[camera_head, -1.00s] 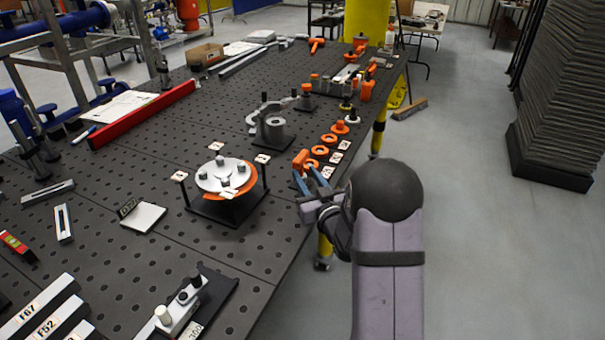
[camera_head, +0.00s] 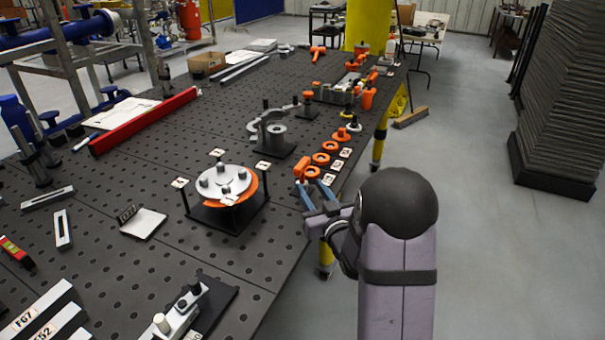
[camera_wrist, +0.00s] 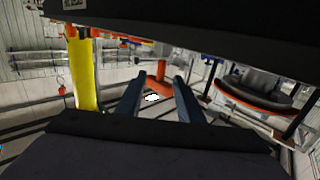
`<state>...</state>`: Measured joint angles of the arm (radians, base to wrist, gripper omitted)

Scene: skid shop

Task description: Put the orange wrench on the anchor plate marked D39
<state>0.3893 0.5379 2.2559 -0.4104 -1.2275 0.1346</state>
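An orange piece (camera_head: 301,167) stands at the right edge of the bench, at the near end of a row of orange parts; I cannot tell whether it is the wrench. My gripper (camera_head: 316,190) is at the bench edge just in front of it, fingers pointing towards the bench. In the wrist view the two blue-grey fingers (camera_wrist: 156,98) are apart, with an orange piece (camera_wrist: 160,86) showing in the gap beyond them, not clearly touched. A small plate with a raised label (camera_head: 143,223) lies left of the middle; its label is too small to read surely.
A round fixture on posts (camera_head: 227,190) stands left of my gripper. A grey clamp (camera_head: 272,135) stands behind it. Orange rings (camera_head: 320,159) with white tags line the right edge. A red beam (camera_head: 145,122) lies at the left. The floor (camera_head: 480,250) to the right is clear.

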